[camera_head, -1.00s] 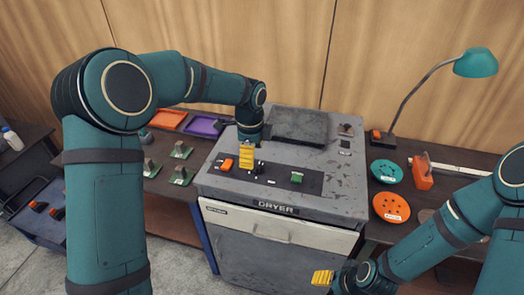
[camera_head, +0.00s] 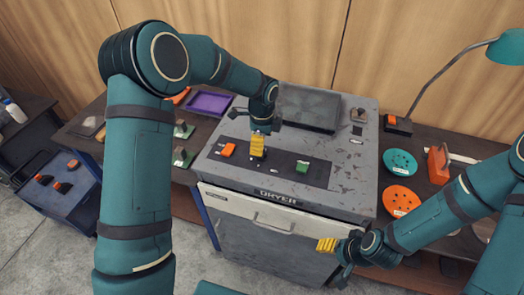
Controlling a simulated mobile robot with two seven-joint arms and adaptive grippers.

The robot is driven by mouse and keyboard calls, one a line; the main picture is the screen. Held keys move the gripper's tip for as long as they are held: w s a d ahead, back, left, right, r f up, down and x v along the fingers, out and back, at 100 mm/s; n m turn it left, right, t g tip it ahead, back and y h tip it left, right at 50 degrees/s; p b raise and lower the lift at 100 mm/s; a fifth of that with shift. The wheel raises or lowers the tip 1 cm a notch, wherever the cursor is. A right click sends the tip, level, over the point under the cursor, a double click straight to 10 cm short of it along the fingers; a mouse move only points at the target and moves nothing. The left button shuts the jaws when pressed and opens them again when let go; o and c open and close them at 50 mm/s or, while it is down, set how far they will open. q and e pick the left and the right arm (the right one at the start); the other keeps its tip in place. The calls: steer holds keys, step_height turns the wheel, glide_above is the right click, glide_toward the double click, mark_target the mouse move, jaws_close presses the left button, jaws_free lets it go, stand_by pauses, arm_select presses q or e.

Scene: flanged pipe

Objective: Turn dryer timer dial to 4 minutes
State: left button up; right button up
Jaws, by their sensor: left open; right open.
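The grey dryer (camera_head: 345,155) stands in the middle of the view, with a dark control panel (camera_head: 280,160) on its top. The timer dial seems to be the small black knob (camera_head: 258,156) on this panel, mostly hidden by my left gripper. My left gripper (camera_head: 258,148), with yellow fingers, is open and points down at the knob. I cannot tell whether it touches the knob, and the dial's marks are unreadable. My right gripper (camera_head: 328,245), also with yellow fingers, is open in front of the dryer's door, away from the panel.
The panel also has an orange switch (camera_head: 227,150) on the left and a green block (camera_head: 302,167) on the right. A dark raised plate (camera_head: 310,105) lies behind. Teal (camera_head: 400,162) and orange (camera_head: 400,200) discs and a lamp (camera_head: 508,47) are on the right bench.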

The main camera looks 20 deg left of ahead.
arm_select(q)
steer(key=shift+f, duration=2.3)
steer(key=c, duration=1.2)
